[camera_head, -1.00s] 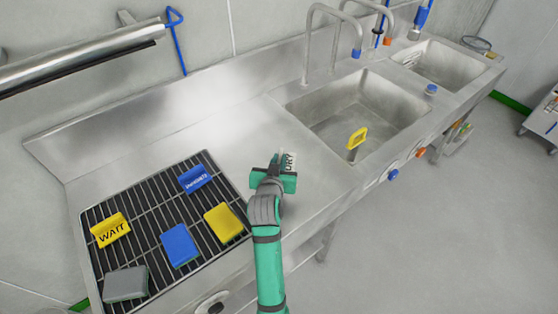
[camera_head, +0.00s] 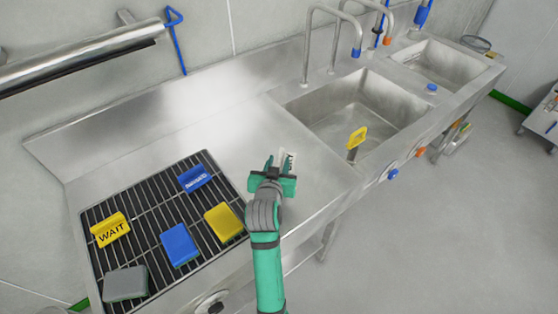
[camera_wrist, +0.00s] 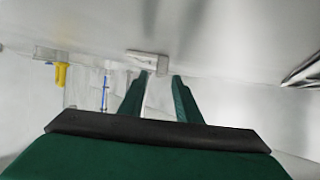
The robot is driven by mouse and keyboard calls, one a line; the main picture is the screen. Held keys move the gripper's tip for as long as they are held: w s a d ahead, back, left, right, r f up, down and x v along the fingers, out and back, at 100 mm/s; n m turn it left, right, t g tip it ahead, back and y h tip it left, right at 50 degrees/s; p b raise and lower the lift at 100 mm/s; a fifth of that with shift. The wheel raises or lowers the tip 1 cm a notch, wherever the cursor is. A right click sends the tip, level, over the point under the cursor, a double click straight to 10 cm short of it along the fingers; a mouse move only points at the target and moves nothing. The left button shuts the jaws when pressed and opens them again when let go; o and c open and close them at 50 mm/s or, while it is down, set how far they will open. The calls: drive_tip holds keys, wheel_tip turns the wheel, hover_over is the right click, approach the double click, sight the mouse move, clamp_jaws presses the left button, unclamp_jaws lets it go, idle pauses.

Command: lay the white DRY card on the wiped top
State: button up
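The white DRY card (camera_head: 288,160) rests on the bare steel top (camera_head: 230,130), just left of the near sink. Its dark lettering is partly hidden by my gripper in the head view. My gripper (camera_head: 276,168) is close in front of the card, low over the top. In the wrist view the card (camera_wrist: 148,62) shows as a pale block against the steel, just beyond my fingertips. The green fingers (camera_wrist: 163,78) stand apart with a clear gap between them. The card appears outside that gap, though whether a fingertip touches it is hard to tell.
A black wire rack (camera_head: 150,205) at left holds a yellow WAIT card (camera_head: 110,230), a blue card (camera_head: 194,178), and blue, yellow and grey pads. The near sink (camera_head: 350,115) holds a yellow-handled tool (camera_head: 357,138). Bare steel lies behind my gripper.

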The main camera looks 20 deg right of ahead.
drive_tip(key=v, duration=1)
drive_tip(key=shift+w, duration=0.1)
